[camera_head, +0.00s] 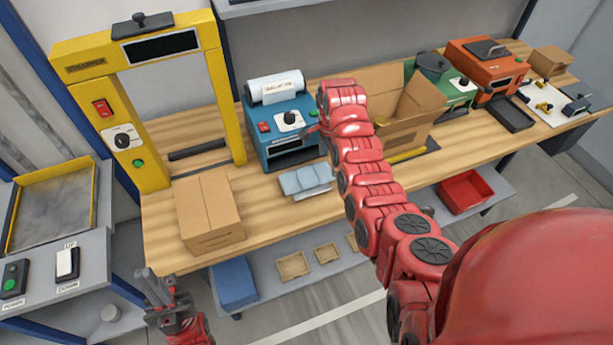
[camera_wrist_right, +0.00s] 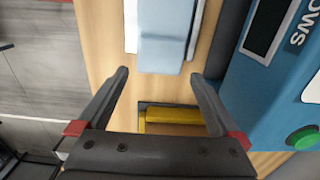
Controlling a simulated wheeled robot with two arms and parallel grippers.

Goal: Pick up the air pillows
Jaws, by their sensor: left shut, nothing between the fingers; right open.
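The air pillows (camera_head: 305,180) are a pale blue, flat bundle on the wooden bench, in front of the blue machine (camera_head: 283,120). In the right wrist view the pale blue pillows (camera_wrist_right: 160,50) lie at the top centre, just beyond the fingertips. My right gripper (camera_wrist_right: 158,74) is open, its two dark fingers apart and nothing between them; in the head view my red arm hides most of it. My left gripper (camera_head: 150,275) is shut and empty, low at the left, in front of the bench's front edge.
A closed carton (camera_head: 210,215) and a yellow strapper frame (camera_head: 130,150) stand on the left of the bench (camera_head: 265,215). An open carton (camera_head: 405,110) stands behind my right arm. A green machine (camera_head: 455,88) and an orange machine (camera_head: 485,65) stand further right. A red bin (camera_head: 465,190) sits below.

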